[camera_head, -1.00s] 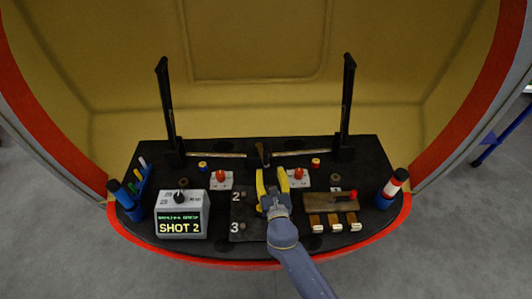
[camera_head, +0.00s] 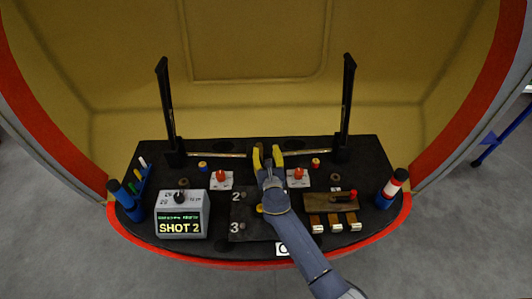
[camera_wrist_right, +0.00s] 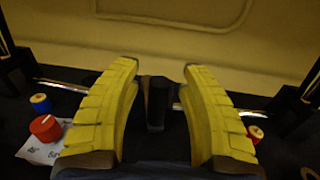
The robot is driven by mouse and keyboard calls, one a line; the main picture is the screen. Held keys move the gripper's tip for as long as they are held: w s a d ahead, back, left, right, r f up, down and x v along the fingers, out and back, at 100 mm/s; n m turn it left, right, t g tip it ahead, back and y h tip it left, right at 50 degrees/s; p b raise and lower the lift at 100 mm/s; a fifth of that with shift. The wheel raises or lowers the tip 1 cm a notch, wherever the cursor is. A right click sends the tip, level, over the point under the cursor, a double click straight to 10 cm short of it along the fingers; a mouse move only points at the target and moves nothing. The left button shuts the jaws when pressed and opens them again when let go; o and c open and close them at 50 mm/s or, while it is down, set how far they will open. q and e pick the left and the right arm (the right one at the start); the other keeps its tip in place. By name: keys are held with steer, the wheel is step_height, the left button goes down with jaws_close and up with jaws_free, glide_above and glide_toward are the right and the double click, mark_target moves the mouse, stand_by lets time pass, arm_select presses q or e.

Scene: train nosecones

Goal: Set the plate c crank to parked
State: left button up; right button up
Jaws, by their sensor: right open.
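A white label with a letter C (camera_head: 283,250) sits at the front edge of the black console, partly covered by my right arm. I cannot tell for sure which part is the plate c crank. A short dark upright handle (camera_wrist_right: 158,100) stands at the console's back middle. My right gripper (camera_head: 267,152) is open, its yellow fingers pointing away at the back middle. In the wrist view the fingers (camera_wrist_right: 161,68) are spread on either side of the handle, with gaps on both sides. My left gripper is not in view.
Two tall black levers (camera_head: 168,105) (camera_head: 347,105) flank the gripper. Red knobs on white plates (camera_head: 221,177) (camera_head: 299,176) are close by. A display box (camera_head: 180,215), a numbered dark plate (camera_head: 246,212) and a wooden plate (camera_head: 330,202) lie nearer the front.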

steer(key=shift+o, duration=0.4)
jaws_close()
steer(key=shift+d+y, duration=0.25)
steer(key=shift+y, duration=0.05)
